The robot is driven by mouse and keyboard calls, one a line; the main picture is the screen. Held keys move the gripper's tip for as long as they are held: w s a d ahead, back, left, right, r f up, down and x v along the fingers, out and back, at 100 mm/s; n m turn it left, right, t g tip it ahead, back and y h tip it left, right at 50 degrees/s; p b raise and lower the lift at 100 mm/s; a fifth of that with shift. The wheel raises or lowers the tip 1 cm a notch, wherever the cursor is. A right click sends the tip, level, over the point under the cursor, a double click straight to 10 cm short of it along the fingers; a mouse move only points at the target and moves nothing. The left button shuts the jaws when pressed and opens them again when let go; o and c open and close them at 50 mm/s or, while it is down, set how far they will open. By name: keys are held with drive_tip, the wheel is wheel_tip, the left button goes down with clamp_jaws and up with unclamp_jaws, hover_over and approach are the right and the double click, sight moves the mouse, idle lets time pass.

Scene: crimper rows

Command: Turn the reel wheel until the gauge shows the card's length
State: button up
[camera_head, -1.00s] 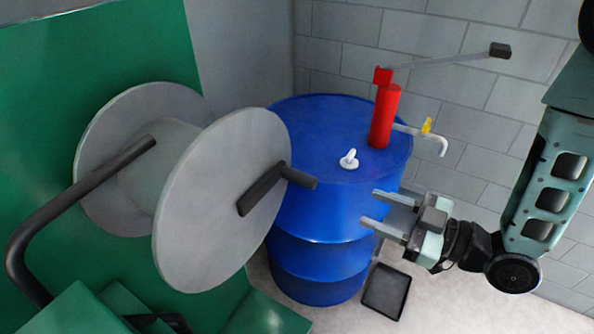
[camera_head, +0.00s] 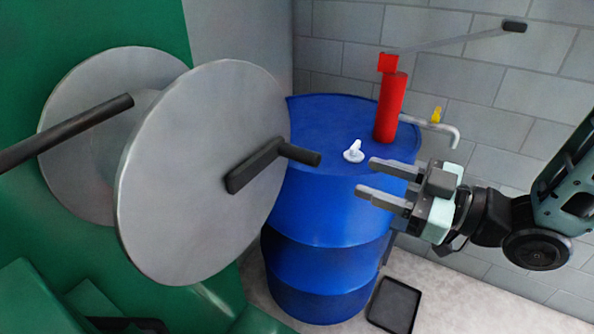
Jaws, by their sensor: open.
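The reel wheel (camera_head: 190,190) is a large grey spool with two round flanges, at the left of the head view. A black crank handle (camera_head: 265,165) sits on its near flange, with its grip pointing right. My gripper (camera_head: 364,178) is open and empty, right of the crank grip and apart from it, with its fingers pointing left. It appears in front of the blue drum. I see no gauge and no card in this view.
A blue drum (camera_head: 325,225) stands behind, with a red pump (camera_head: 390,105), a long lever, a yellow-handled tap (camera_head: 436,114) and a white fitting (camera_head: 353,151) on top. A black tray (camera_head: 394,305) lies on the floor. A black bar (camera_head: 65,132) crosses the reel's left side.

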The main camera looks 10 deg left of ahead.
sight(280, 149)
drive_tip(key=p+x, duration=0.3)
drive_tip(key=x, duration=1.1)
drive_tip(key=shift+w+a, duration=0.1)
drive_tip(key=shift+a, duration=0.2)
clamp_jaws()
